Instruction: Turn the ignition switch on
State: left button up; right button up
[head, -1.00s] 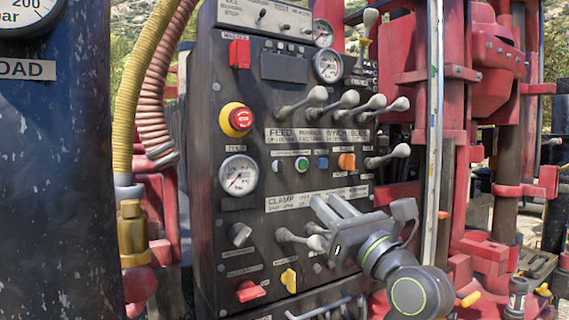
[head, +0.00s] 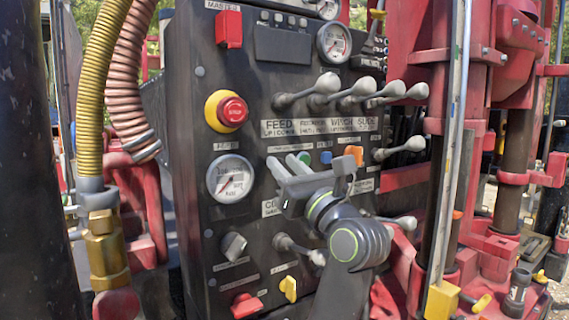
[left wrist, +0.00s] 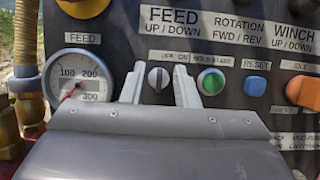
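The ignition switch (left wrist: 159,78) is a small grey rotary knob under an OFF/ON label in the left wrist view, with its ridge about upright. It stands left of a green HOLD START button (left wrist: 211,81). My left gripper (left wrist: 160,88) is open, its two pale fingers pointing at the panel, one on each side of the knob in this view. I cannot tell whether they touch it. In the head view my left gripper (head: 284,165) is in front of the panel and hides the knob. My right gripper is not in view.
The black control panel (head: 190,130) carries a red emergency stop (head: 232,112), a round gauge (head: 230,179), an orange switch (left wrist: 302,93), a blue button (left wrist: 254,86) and several levers. Hoses (head: 100,90) hang at left; red machinery stands at right.

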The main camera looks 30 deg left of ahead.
pick_arm(q)
jog(key=shift+d, duration=0.1)
jog(key=shift+c, duration=0.2)
grip_shut()
jog(key=shift+r+m+t+h+p, duration=0.1)
jog(key=shift+m+t+h+p, duration=0.25)
jog(key=shift+p, duration=0.3)
jog(key=m+t+h+p, duration=0.1)
jog(key=m+p, duration=0.3)
jog(key=p, duration=0.2)
jog(key=m+t+h+p, duration=0.2)
jog(key=m+p, duration=0.3)
jog(key=p, duration=0.1)
jog(key=m+t+h+p, duration=0.1)
jog(key=m+p, duration=0.4)
jog(key=p, duration=0.1)
jog(key=shift+r+t+h+p, duration=0.1)
jog(key=shift+t+h+p, duration=0.15)
jog(key=shift+h+p, duration=0.1)
jog(key=shift+m+h+p, duration=0.3)
jog(key=shift+m+p, duration=0.45)
jog(key=shift+p, duration=0.1)
jog(key=shift+f, duration=0.2)
